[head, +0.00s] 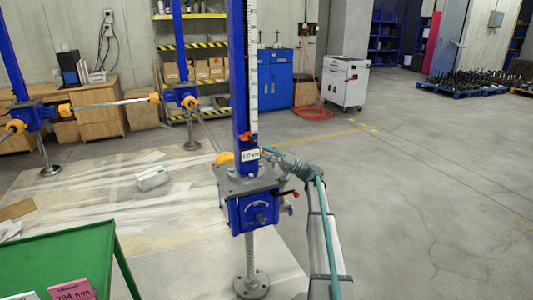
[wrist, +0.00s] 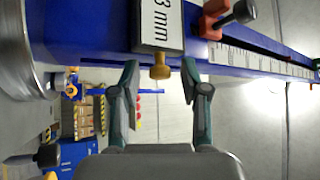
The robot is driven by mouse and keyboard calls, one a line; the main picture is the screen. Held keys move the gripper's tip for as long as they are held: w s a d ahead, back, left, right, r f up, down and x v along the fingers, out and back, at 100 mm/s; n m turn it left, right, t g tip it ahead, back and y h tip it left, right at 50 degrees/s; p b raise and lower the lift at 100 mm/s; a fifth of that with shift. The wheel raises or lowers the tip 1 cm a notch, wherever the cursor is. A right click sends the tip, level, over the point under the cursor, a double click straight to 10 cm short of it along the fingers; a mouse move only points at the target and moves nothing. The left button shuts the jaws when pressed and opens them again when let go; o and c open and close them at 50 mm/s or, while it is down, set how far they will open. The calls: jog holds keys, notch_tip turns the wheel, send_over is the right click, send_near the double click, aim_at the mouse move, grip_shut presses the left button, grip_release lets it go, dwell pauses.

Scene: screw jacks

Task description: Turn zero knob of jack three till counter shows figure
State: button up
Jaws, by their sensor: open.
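The nearest blue screw jack (head: 252,200) has a tall blue column with a white scale. A white counter box (head: 250,155) sits low on the column; its figure is too small to read. In the wrist view the counter (wrist: 158,22) shows sideways, cut by the top edge, with "3 mm" legible. A small brass knob (wrist: 160,70) sticks out below it. My gripper (wrist: 160,64) is open, with one finger on each side of the knob and gaps between. In the head view my gripper (head: 272,153) is beside the counter, partly hidden. I cannot see a jack number.
A red pointer (wrist: 212,20) with a dark knob is on the column near the right finger. A green table (head: 60,262) holds a pink card (head: 73,290) reading about "294 mm". Two more jacks (head: 32,115) (head: 182,95) stand behind. Open floor lies right.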

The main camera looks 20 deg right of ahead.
grip_shut()
jog(key=shift+r+m, duration=0.1)
jog(key=shift+m, duration=0.2)
jog(key=shift+w+r+m+g+h+p, duration=0.15)
jog(key=shift+m+g+h+p, duration=1.3)
jog(key=shift+p, duration=1.7)
jog(key=shift+s+r+m+g+h+p, duration=0.1)
jog(key=shift+m+g+h+p, duration=0.8)
jog(key=shift+m+g+p, duration=1.75)
jog(key=shift+w+r+m+g+h+p, duration=0.15)
jog(key=shift+m+g+h+p, duration=0.95)
jog(key=shift+p, duration=2.6)
jog(key=shift+s+f+m, duration=0.1)
jog(key=shift+m, duration=0.3)
